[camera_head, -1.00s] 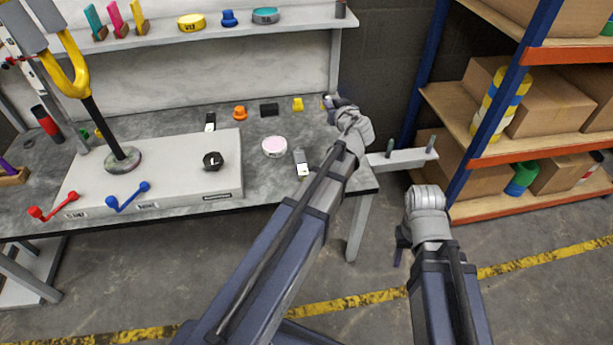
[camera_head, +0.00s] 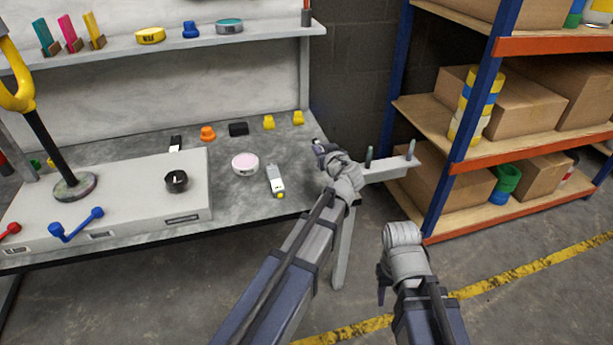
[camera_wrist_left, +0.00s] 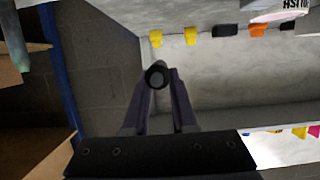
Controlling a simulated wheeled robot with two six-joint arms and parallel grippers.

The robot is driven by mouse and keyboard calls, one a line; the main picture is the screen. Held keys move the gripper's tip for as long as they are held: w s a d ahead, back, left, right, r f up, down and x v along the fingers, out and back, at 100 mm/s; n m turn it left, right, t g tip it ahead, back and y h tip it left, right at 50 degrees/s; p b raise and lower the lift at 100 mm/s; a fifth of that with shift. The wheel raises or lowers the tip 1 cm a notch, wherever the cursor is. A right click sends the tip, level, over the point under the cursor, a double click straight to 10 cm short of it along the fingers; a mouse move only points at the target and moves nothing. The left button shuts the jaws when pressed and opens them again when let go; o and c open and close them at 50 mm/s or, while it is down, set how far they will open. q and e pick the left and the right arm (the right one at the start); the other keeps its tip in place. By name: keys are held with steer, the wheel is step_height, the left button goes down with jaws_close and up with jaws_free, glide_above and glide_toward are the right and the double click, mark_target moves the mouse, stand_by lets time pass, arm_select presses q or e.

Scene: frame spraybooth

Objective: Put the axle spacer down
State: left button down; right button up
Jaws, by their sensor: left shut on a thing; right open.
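My left gripper (camera_head: 320,148) is at the right end of the workbench, beside the white side bracket. In the left wrist view, my left gripper (camera_wrist_left: 159,84) is shut on a small dark round piece with a hollow end, which I take to be the axle spacer (camera_wrist_left: 157,76). In the head view, the piece is too small and covered to make out. My right gripper (camera_head: 382,284) hangs in front of the bracket, over the floor, open, with nothing seen in it.
The white bracket (camera_head: 390,169) with upright pegs sticks out from the bench's right side. The grey benchtop (camera_head: 240,204) holds a pink-topped disc (camera_head: 245,164), a white-grey tool (camera_head: 275,181) and several small blocks. A blue-orange rack (camera_head: 468,130) with boxes stands right.

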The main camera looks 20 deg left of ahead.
mark_target(320, 178)
arm_select(q)
steer(key=shift+f+b, duration=3.9)
steer(key=shift+f, duration=0.5)
steer(key=shift+f, duration=0.25)
steer(key=c, duration=0.7)
jaws_free()
steer(key=shift+r, duration=0.1)
steer(key=shift+r, duration=0.2)
steer(key=p+v, duration=0.3)
steer(key=v, duration=0.9)
steer(key=shift+p, duration=0.3)
